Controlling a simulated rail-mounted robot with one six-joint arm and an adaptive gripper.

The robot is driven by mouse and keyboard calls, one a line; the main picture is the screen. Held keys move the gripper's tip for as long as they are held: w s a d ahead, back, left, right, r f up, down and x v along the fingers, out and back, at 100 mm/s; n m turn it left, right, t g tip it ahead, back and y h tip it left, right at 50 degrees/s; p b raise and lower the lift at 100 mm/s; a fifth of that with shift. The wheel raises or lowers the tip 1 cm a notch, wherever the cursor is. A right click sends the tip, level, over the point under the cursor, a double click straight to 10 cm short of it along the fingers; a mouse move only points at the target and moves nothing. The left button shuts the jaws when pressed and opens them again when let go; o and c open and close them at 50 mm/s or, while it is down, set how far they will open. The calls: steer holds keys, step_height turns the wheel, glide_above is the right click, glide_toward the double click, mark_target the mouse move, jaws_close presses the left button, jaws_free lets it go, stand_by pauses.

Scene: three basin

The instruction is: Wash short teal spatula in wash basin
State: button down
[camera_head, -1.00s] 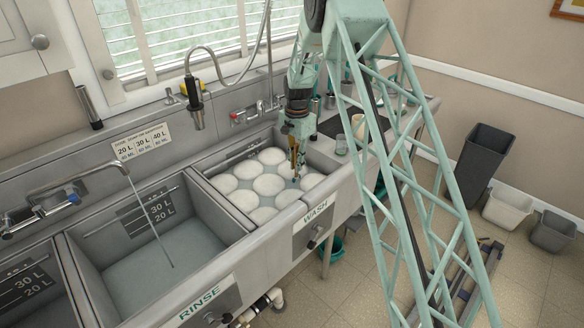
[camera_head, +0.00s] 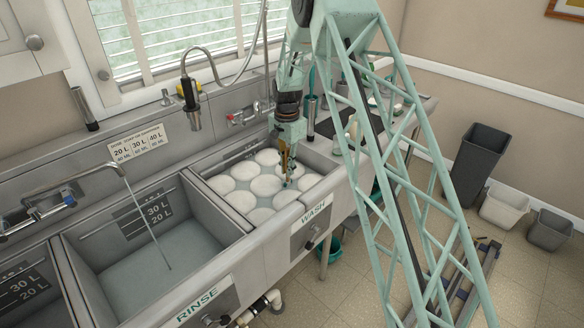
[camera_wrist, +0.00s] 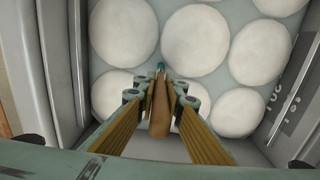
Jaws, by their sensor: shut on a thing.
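The wash basin (camera_head: 304,205) is the right-hand sink, marked WASH, with big round white foam patches on its water. My gripper (camera_head: 288,178) points down over the right part of this basin. In the wrist view my gripper (camera_wrist: 160,85) is shut on the brown handle (camera_wrist: 160,118) of the short teal spatula. A small teal part (camera_wrist: 162,66) of the spatula shows beyond the fingertips, against the foam. The rest of the spatula is hidden, and I cannot tell whether its end touches the water.
The rinse basin (camera_head: 225,262), with water running from a tap (camera_head: 90,172), adjoins on the left. A sprayer (camera_head: 192,105) hangs behind. Cups (camera_head: 336,145) stand on the counter to the right. Basin walls surround my gripper.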

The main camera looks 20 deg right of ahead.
steer(key=s+a, duration=0.4)
steer(key=a, duration=0.2)
steer(key=shift+a+b, duration=0.4)
steer(key=shift+d, duration=0.1)
steer(key=w+d+p, duration=0.1)
steer(key=w+d, duration=0.5)
steer(key=d, duration=0.4)
stand_by(0.7)
steer(key=s+a, duration=0.6)
steer(key=a, duration=0.4)
steer(key=shift+b, duration=0.45)
stand_by(0.3)
steer(key=shift+a+r, duration=0.1)
step_height(320, 180, up, 22)
steer(key=p, duration=1)
stand_by(1.2)
steer(key=shift+s, duration=0.1)
